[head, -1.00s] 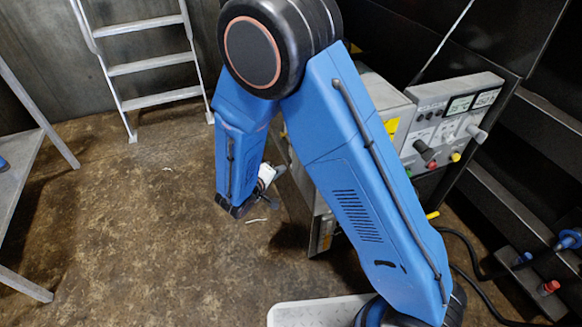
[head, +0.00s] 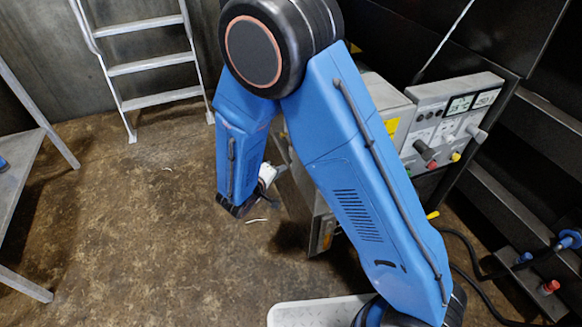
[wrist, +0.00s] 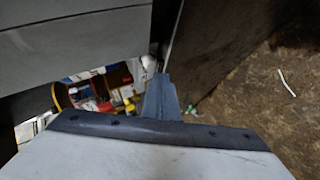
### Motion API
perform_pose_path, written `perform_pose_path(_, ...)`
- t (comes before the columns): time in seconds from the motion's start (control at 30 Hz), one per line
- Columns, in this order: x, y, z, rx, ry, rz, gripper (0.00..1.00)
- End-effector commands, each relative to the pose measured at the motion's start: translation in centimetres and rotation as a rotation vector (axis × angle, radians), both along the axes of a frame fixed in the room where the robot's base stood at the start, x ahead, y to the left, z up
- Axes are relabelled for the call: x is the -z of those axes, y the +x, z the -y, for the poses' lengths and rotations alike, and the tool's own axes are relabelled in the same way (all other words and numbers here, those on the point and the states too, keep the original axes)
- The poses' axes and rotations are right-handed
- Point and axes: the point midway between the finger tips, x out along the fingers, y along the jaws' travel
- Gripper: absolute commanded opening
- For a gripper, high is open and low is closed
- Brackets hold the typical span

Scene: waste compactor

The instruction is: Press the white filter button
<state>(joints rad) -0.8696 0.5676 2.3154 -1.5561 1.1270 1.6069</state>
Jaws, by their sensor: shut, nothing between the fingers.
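My gripper (wrist: 160,90) is shut and empty in the wrist view, its dark grey fingers pointing away from the camera. In the head view its pale wrist part (head: 266,174) shows just past the end of my blue arm, close to the left side of the grey machine (head: 325,228). In the wrist view a small whitish rounded thing (wrist: 148,62) lies just beyond and left of the fingertips. It may be the white filter button, but it is too small to tell. I cannot tell whether the fingers touch it. My arm hides part of the machine in the head view.
A control panel (head: 455,120) with dials and red and yellow buttons stands at the right. A ladder (head: 150,67) leans at the back left and a grey table (head: 22,165) stands at the left. A pale strip (wrist: 286,82) lies on the floor, which is otherwise mostly open.

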Motion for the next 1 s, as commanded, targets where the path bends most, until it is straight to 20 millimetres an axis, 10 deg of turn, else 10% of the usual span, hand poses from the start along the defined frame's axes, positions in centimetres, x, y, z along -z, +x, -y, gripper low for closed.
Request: perform_pose_path(1.0, -0.03, 0.29, 0.99, 0.0, 0.0, 0.0, 0.0)
